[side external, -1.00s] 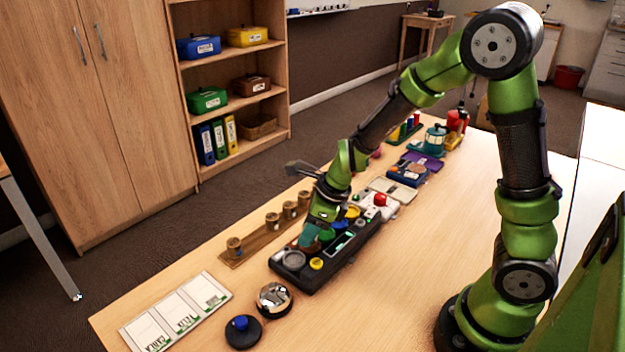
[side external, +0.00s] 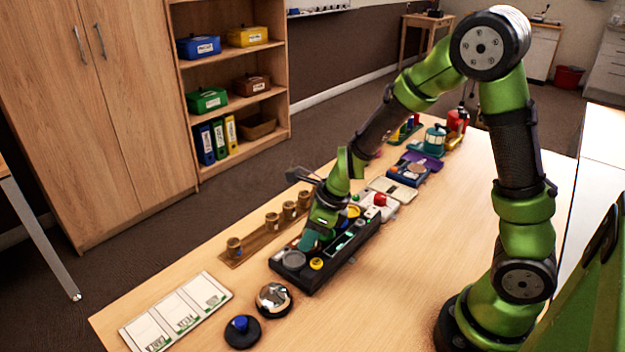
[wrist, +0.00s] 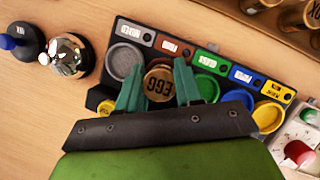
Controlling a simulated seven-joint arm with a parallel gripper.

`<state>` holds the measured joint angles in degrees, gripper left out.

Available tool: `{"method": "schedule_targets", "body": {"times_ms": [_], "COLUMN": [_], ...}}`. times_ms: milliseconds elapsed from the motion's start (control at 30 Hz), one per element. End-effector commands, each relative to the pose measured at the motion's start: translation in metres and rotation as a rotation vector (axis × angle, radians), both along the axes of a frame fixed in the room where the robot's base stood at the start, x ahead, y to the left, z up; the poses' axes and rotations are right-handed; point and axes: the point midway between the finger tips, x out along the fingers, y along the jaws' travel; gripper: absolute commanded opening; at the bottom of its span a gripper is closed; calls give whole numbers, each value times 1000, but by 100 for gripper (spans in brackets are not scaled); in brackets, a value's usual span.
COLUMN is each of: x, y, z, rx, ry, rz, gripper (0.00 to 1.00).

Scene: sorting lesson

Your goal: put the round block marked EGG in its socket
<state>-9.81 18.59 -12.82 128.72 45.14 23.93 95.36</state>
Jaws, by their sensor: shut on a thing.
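The round brown block marked EGG (wrist: 157,84) is between the teal fingers of my gripper (wrist: 157,72) in the wrist view. My gripper is shut on it, with the lettering facing the camera. It is over the black sorting tray (wrist: 120,38), in line with the brown label (wrist: 169,46), between the grey socket (wrist: 124,61) and the green socket (wrist: 207,86). The block covers what lies under it, and I cannot tell whether it touches the tray. In the side view my gripper (side external: 310,243) is low over the tray (side external: 312,286), and the block is hidden.
The tray also has a blue socket (wrist: 238,97) and a yellow socket (wrist: 268,116). A silver dome (side external: 274,299) and a blue-knobbed black disc (side external: 242,331) stand near the tray. A wooden rack with round blocks (side external: 236,250) lies behind it. White cards (side external: 178,312) lie at left.

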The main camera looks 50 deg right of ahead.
Motion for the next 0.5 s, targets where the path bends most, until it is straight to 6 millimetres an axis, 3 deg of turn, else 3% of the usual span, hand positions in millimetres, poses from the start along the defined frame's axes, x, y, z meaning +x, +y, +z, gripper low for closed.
{"method": "schedule_targets", "body": {"times_ms": [67,100,133,500], "x": [0,0,0,-3], "y": [0,0,0,-2], "z": [-2,-2,-2,10], "rx": [0,-1,-1,-1], "ry": [1,0,0,-4], "rz": [-1,0,0,2], "gripper": [7,40,44,46]}}
